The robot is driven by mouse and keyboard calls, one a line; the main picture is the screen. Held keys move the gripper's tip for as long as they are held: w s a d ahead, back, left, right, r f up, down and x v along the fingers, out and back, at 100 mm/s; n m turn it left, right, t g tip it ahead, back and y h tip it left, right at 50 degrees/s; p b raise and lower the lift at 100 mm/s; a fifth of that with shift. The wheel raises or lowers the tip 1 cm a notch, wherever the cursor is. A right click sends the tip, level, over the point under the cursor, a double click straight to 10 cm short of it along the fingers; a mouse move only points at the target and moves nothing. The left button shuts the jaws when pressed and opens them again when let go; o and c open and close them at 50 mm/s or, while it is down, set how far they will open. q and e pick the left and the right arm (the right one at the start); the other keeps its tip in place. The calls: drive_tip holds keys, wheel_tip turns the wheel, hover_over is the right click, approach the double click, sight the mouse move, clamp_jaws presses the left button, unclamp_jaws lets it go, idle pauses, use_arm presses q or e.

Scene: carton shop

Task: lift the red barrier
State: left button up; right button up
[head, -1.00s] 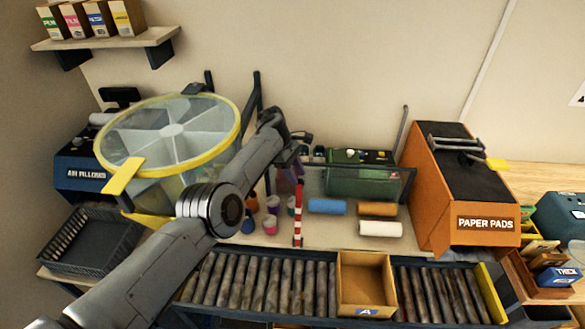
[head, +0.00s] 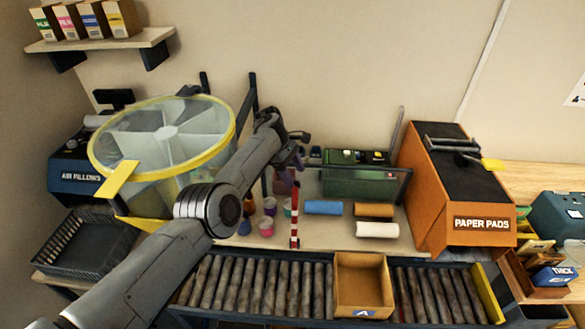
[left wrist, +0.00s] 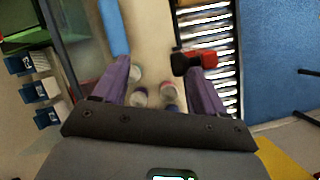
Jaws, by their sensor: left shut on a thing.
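The red barrier (head: 295,215) is a narrow red-and-white striped bar that stands nearly upright in the head view, at the front edge of the bench before the rollers. My left gripper (head: 292,168) is at its upper end, with purple fingers partly hidden by the arm. In the left wrist view, a red and black part (left wrist: 197,61), seemingly the barrier's end, lies at the tip of the right-hand finger. My right gripper is not in view.
A large yellow-rimmed clear drum (head: 120,165) stands left of the arm. Small cups (head: 267,228) and paper rolls (head: 377,230) flank the barrier. A roller conveyor (head: 262,285) with an open carton (head: 361,275) runs in front. An orange paper pads machine (head: 432,205) stands right.

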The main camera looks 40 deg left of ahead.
use_arm(q)
drive_tip(key=p+v, duration=0.4)
drive_tip(key=v, duration=0.6)
drive_tip(key=shift+r, duration=0.4)
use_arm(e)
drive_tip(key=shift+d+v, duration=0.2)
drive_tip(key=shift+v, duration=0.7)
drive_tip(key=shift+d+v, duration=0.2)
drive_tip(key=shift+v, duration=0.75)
use_arm(q)
drive_tip(key=shift+a, duration=0.15)
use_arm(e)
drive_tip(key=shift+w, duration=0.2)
use_arm(q)
drive_tip(key=shift+s, duration=0.1)
